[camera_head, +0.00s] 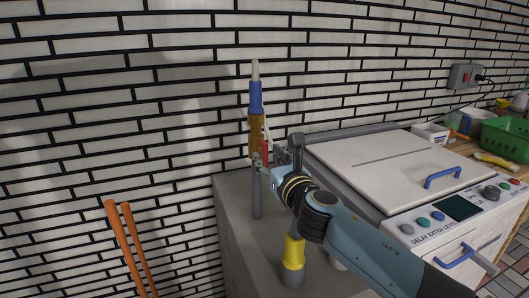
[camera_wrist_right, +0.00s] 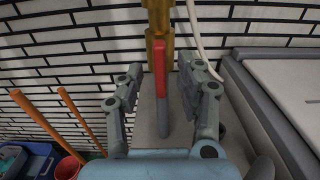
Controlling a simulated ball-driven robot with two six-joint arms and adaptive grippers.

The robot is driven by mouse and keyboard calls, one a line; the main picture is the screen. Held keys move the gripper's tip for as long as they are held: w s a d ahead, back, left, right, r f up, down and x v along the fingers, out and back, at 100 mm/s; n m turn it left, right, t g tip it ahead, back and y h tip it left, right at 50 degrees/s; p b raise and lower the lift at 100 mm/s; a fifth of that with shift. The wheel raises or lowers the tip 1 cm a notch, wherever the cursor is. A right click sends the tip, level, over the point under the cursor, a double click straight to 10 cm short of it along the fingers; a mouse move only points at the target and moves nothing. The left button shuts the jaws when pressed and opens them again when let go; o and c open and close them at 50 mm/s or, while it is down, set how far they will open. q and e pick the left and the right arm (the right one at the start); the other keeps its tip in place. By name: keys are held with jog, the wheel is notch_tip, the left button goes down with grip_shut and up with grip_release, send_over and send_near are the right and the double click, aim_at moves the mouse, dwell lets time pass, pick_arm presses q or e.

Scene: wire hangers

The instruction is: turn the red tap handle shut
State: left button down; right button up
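The red tap handle (camera_head: 265,148) is a narrow upright lever on a brass valve body (camera_head: 256,125), below a blue section of the standing pipe. My right gripper (camera_wrist_right: 160,72) is open, with one finger on each side of the handle and a visible gap to both. In the head view my right gripper (camera_head: 272,160) is at the pipe and partly hides the handle's lower end. My left gripper is not in view.
A grey block (camera_head: 233,200) stands below the pipe, against the white brick wall. A white-lidded machine (camera_head: 370,160) with blue handles is to the right. Two orange poles (camera_head: 125,235) lean at the left. A green basket (camera_head: 505,137) sits far right.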

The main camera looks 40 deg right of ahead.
aim_at(266, 155)
jog(key=shift+x, duration=1.55)
grip_shut()
